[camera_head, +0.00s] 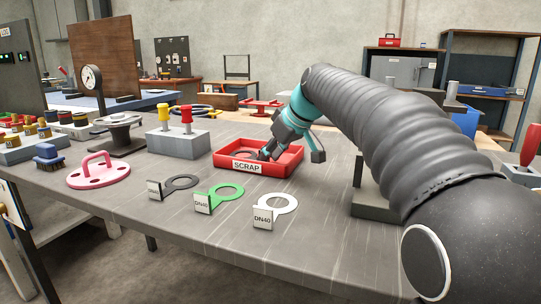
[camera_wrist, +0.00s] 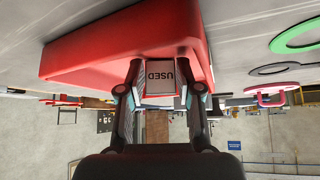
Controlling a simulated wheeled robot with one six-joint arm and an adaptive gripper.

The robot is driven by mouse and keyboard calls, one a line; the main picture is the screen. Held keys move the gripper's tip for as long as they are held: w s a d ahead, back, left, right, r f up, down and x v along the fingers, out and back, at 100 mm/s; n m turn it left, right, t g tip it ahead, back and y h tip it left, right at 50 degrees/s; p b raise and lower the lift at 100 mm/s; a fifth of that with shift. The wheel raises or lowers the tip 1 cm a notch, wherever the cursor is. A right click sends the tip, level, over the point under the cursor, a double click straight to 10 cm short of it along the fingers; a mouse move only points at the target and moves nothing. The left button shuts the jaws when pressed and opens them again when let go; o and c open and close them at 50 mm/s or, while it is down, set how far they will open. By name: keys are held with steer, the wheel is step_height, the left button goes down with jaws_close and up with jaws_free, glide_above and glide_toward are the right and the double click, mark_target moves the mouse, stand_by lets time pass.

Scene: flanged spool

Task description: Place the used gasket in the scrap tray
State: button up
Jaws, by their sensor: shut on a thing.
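The red scrap tray (camera_head: 283,168), marked SCRAP, stands on the grey workbench; its red wall also fills the upper part of the wrist view (camera_wrist: 85,55). My gripper (camera_head: 264,154) reaches down into the tray from the right. In the wrist view, my gripper (camera_wrist: 160,92) is shut on the tag of the used gasket (camera_wrist: 160,76), which reads USED. In the head view a dark ring of the used gasket (camera_head: 243,155) shows low inside the tray, left of my fingertips. I cannot tell whether it touches the tray floor.
A dark gasket (camera_head: 182,182), a green gasket (camera_head: 226,191) and a white gasket (camera_head: 284,203), each with a tag, lie in front of the tray. A pink handled flange (camera_head: 98,175), a grey block with red and yellow knobs (camera_head: 178,142) and a spool (camera_head: 119,134) stand left.

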steer(key=shift+f, duration=0.15)
steer(key=o, duration=0.6)
steer(key=shift+v, duration=3.9)
steer(key=shift+w, duration=0.1)
